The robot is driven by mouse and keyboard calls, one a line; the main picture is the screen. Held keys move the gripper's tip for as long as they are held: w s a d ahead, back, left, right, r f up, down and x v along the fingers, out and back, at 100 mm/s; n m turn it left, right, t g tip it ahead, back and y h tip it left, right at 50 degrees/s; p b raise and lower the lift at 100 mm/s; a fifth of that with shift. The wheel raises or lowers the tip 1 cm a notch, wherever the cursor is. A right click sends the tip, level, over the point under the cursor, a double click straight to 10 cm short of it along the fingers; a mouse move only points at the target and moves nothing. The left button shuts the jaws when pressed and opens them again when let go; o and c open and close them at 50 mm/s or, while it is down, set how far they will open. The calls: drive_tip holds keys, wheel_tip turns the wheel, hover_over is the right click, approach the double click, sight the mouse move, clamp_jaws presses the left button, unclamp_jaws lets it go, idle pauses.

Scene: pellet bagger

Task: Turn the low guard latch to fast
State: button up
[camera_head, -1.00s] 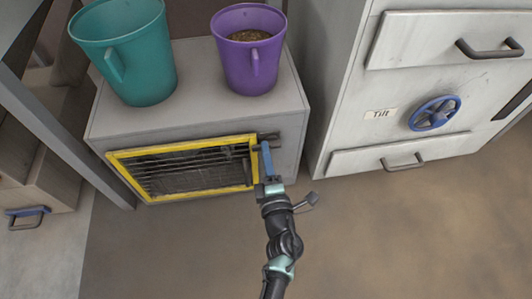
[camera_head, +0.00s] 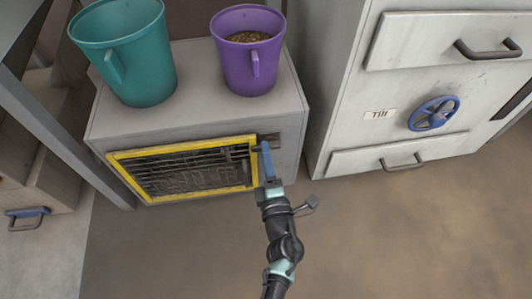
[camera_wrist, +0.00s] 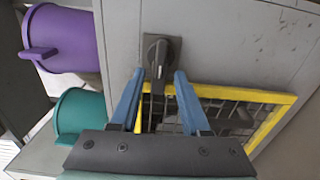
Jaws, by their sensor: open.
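The low guard (camera_head: 190,193) is a dark mesh panel in a yellow frame on the front of a grey cabinet; its frame also shows in the wrist view (camera_wrist: 262,95). The guard latch (camera_head: 270,137) is a dark piece at the frame's upper right corner. In the wrist view the latch (camera_wrist: 159,50) has a dark plate and a narrow lever running down the picture. My gripper (camera_wrist: 159,78) is open, its two blue fingers on either side of the lever. I cannot tell whether either finger touches it.
A teal bucket (camera_head: 125,60) and a purple bucket (camera_head: 248,60) with brown pellets stand on the cabinet top (camera_head: 190,110). To the right is a taller cabinet (camera_head: 345,90) with drawers, a "Tilt" label and a blue handwheel (camera_head: 434,114). The floor (camera_head: 400,230) in front is clear.

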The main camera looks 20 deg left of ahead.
drive_tip(key=p+v, duration=0.5)
drive_tip(key=v, duration=0.7)
drive_tip(key=shift+d, duration=0.15)
drive_tip(key=shift+s, duration=0.1)
